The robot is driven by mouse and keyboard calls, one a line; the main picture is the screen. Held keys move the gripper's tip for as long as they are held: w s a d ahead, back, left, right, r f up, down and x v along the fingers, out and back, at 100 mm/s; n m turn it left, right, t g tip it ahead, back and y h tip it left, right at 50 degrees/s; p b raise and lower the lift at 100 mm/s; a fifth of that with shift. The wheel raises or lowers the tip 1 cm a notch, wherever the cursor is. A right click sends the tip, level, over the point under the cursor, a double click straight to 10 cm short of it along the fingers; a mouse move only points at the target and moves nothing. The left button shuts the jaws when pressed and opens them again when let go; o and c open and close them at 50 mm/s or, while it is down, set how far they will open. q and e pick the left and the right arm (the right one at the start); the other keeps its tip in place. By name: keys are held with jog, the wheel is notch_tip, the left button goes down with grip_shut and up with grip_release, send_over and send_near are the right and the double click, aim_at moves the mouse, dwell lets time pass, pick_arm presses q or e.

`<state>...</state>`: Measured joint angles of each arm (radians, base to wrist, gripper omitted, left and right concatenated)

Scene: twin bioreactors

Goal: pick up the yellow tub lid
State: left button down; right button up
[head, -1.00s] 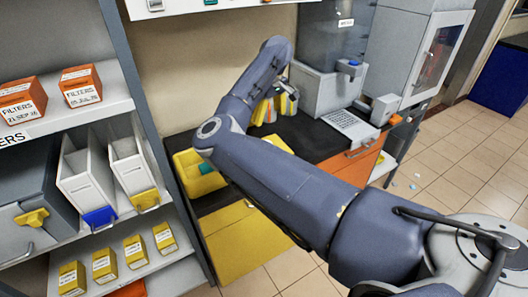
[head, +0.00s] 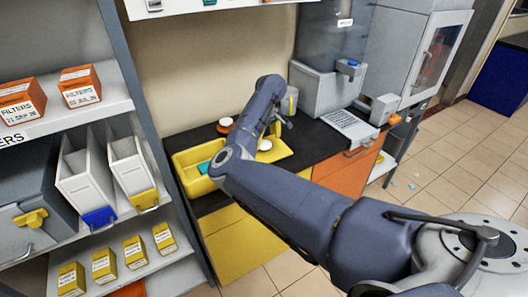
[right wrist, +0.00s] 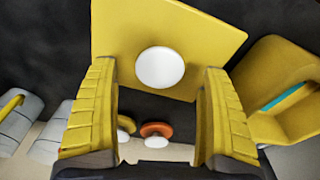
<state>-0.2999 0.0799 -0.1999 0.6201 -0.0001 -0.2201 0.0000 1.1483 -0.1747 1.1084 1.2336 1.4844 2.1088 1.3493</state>
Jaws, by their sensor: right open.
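The yellow tub lid (right wrist: 205,35) is a flat yellow plate with a round white knob (right wrist: 160,68). In the head view the lid (head: 280,152) lies on the dark counter beside the yellow tub (head: 196,184), partly hidden by my right arm. My right gripper (right wrist: 160,78) is open, with its yellow ribbed fingers apart on either side of the knob in the wrist view. Nothing is held between them, and I cannot tell the remaining distance to the knob. In the head view the right gripper (head: 278,125) is partly hidden by its own wrist. My left gripper is not in view.
An orange lid with a white knob (right wrist: 157,130) and a smaller yellow piece (right wrist: 123,135) sit nearby. The yellow tub (right wrist: 285,65) with a teal strip is close on the right.

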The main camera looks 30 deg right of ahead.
aim_at(264, 144)
jog(key=shift+w+f, duration=0.15)
jog(key=shift+f, duration=0.75)
jog(key=shift+w+f, duration=0.1)
jog(key=shift+f, duration=0.75)
jog(key=shift+c, duration=0.3)
jog(key=c, duration=1.4)
jog(key=shift+r, duration=0.1)
